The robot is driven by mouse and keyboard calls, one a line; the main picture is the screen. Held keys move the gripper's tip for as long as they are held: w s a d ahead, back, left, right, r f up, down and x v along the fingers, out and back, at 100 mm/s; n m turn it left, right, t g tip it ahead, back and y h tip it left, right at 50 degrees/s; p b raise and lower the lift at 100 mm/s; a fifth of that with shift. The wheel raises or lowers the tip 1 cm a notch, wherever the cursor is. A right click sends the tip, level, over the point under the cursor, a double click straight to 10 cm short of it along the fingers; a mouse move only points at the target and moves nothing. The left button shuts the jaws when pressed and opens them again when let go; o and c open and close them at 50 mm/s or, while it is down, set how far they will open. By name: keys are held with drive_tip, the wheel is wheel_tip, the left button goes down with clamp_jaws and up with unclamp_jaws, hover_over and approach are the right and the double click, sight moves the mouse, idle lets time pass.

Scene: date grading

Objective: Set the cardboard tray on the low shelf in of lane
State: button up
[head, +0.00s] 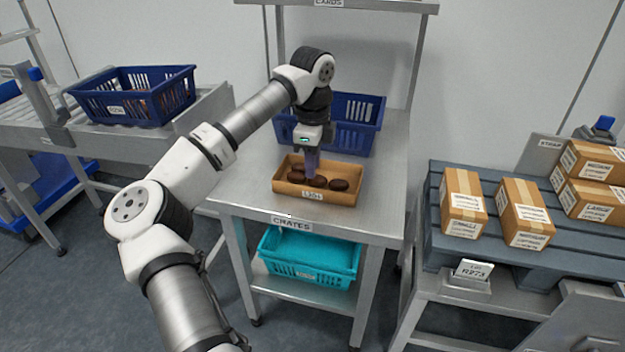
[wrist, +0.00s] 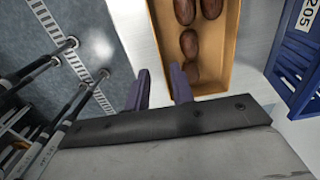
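The cardboard tray (head: 346,197) stands on the upper metal table, with several dark dates (head: 320,181) in it and a small label on its front. My gripper (head: 312,170) points down at the tray from above. In the wrist view, my gripper (wrist: 160,92) has its two fingers apart. One finger is on the outer side of the tray's wall (wrist: 158,40) and the other is on the inner side, with nothing clamped visibly between them. The low shelf (head: 300,290) is beneath the table and carries a turquoise crate (head: 310,270).
A blue crate (head: 365,125) stands behind the tray. Another blue crate (head: 133,97) sits on a bench at left. Cartons (head: 526,212) lie on a grey pallet (head: 500,260) at right. The table edge is labelled CRATES (head: 292,223). The turquoise crate fills most of the visible low shelf.

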wheel_tip(320, 180, up, 4)
drive_tip(key=shift+r, duration=0.15)
